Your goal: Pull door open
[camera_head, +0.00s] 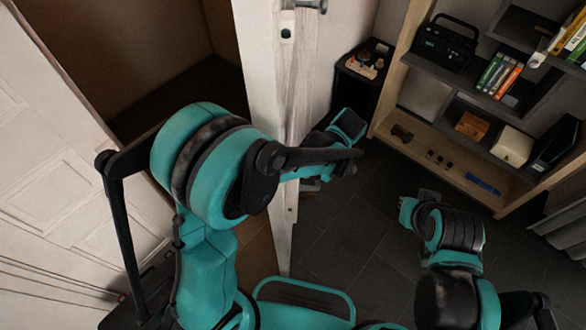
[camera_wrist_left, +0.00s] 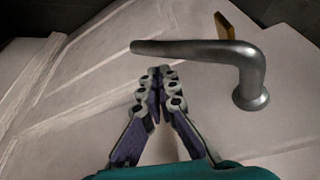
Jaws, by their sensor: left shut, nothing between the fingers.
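The white door (camera_head: 265,90) stands in the middle of the head view with its narrow edge and a small metal latch plate facing me. A silver lever handle (camera_wrist_left: 205,50) sticks out from a white moulded surface in the left wrist view. My left gripper (camera_wrist_left: 160,72) is shut and empty, its fingertips just below the lever and apart from it as far as I can tell. In the head view my left arm crosses the door edge and hides much of it. My right gripper (camera_head: 412,207) is over the dark floor, away from the door; its finger opening is unclear.
A dark brown space shows left of the door edge, with a white panelled surface (camera_head: 50,190) at far left. A wooden shelf unit (camera_head: 440,150) with books and boxes stands right. A small black stand (camera_head: 357,88) is behind the door.

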